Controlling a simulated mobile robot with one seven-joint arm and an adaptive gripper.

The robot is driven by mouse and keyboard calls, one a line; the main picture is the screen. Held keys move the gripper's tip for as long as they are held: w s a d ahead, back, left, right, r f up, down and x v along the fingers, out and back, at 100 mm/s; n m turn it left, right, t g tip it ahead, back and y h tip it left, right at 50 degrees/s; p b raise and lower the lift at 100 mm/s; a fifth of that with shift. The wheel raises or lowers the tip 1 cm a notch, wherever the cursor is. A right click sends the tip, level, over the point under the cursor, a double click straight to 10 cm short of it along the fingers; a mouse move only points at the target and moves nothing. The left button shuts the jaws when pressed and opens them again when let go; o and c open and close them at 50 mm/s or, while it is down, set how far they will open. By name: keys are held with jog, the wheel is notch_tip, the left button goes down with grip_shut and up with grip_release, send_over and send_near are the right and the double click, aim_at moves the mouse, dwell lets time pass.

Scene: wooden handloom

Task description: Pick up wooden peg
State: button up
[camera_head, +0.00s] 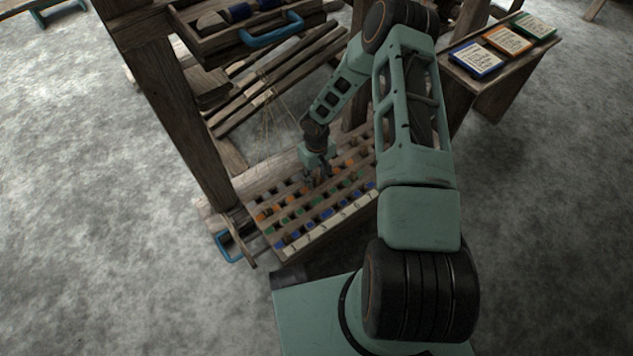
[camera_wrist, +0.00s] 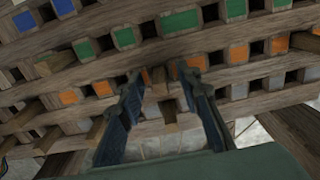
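Wooden pegs with orange, green and blue ends sit in rows in a slotted wooden board (camera_head: 290,242). In the wrist view an orange-ended peg (camera_wrist: 196,62) is by the right fingertip, and a green-ended peg (camera_wrist: 180,22) sits in the row above. Which peg is meant, I cannot tell. My gripper (camera_head: 316,184) points down over the middle of the board. In the wrist view my gripper (camera_wrist: 158,76) has its two fingers apart, with no peg clearly held between them. Whether the fingertips touch the board is unclear. The fingers hide part of the rows.
Loom posts (camera_head: 180,110) rise left of the board. A tray with a blue handle (camera_head: 271,30) is above and behind it. Another blue handle (camera_head: 229,246) is at the board's left end. A side table (camera_head: 507,62) with coloured cards stands at right. Open floor lies left.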

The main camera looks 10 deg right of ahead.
jog(key=c, duration=0.9)
jog(key=shift+o, duration=0.2)
jog(key=shift+r, duration=0.1)
